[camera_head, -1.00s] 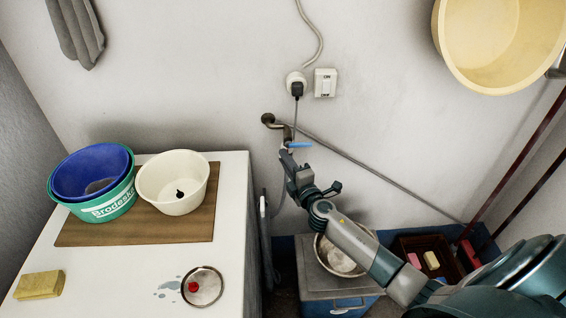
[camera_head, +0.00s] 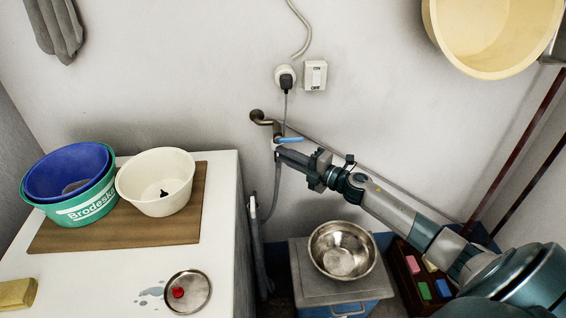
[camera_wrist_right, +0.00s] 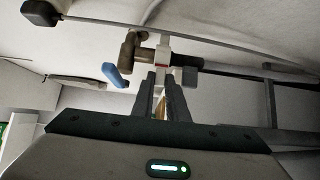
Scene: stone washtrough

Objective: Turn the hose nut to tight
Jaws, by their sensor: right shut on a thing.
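The brass tap (camera_head: 262,118) with a blue lever (camera_head: 290,140) sticks out of the back wall. My right gripper (camera_head: 281,153) is just below the lever, shut on the hose nut at the tap's lower end. The fingers cover most of the nut, so how tight it is cannot be told. A grey hose (camera_head: 274,190) hangs below. In the right wrist view the gripper (camera_wrist_right: 162,82) points at the tap (camera_wrist_right: 128,52), with the blue lever (camera_wrist_right: 115,76) to the left of its fingers. My left gripper is not in view.
A white worktop (camera_head: 90,270) with basins stands at the left. A steel bowl (camera_head: 342,250) sits on a grey-lidded box (camera_head: 300,262) below my arm. A socket with a plug (camera_head: 285,80) and a switch (camera_head: 315,75) are above the tap. A yellow basin (camera_head: 490,40) hangs upper right.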

